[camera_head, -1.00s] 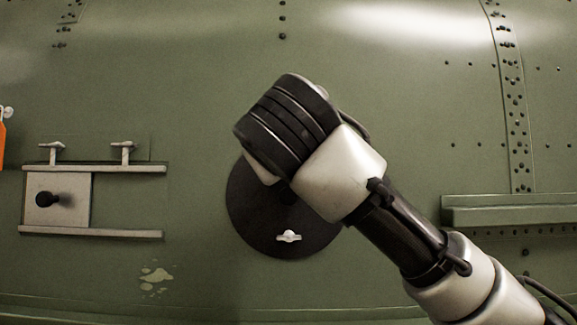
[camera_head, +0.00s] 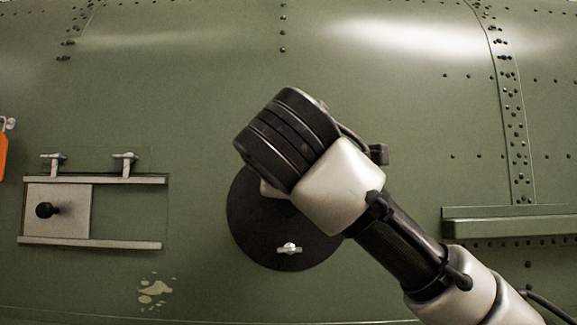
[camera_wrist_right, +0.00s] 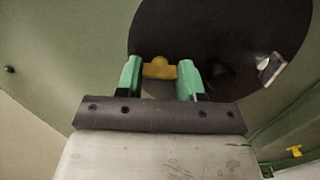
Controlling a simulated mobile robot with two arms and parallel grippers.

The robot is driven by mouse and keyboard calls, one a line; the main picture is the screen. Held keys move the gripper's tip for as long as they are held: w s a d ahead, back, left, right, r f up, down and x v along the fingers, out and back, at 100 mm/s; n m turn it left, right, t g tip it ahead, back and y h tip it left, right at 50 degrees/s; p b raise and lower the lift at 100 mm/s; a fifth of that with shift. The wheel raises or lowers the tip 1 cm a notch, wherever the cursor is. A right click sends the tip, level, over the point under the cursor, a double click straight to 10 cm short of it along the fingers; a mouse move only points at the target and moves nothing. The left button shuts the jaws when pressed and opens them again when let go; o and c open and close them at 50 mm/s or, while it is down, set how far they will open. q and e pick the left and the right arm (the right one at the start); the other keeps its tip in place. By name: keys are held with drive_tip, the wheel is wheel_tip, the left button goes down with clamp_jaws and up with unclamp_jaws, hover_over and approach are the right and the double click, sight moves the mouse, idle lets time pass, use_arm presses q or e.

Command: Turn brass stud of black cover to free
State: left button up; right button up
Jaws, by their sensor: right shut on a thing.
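The round black cover (camera_head: 250,225) lies on the green fuselage skin, partly hidden behind my right arm in the head view. It also shows in the right wrist view (camera_wrist_right: 215,30). The brass stud (camera_wrist_right: 160,68) sits at the cover's edge, between the green fingertips of my right gripper (camera_wrist_right: 160,78). The gripper is shut on the stud. In the head view my wrist hides the stud and the fingers. A silver wing stud (camera_head: 289,249) sits low on the cover and also shows at the right in the wrist view (camera_wrist_right: 269,68). My left gripper is not in view.
Left of the cover, a pale sliding plate with a black knob (camera_head: 45,210) sits between two rails (camera_head: 110,244), with two T-shaped latches above. A green ledge (camera_head: 510,227) juts out at the right. The skin between plate and cover is clear.

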drive_tip(key=shift+n, duration=0.5)
drive_tip(key=o, duration=0.9)
drive_tip(key=shift+s, duration=0.1)
drive_tip(key=shift+o, duration=0.2)
drive_tip(key=s+b, duration=0.5)
drive_tip(key=s, duration=0.6)
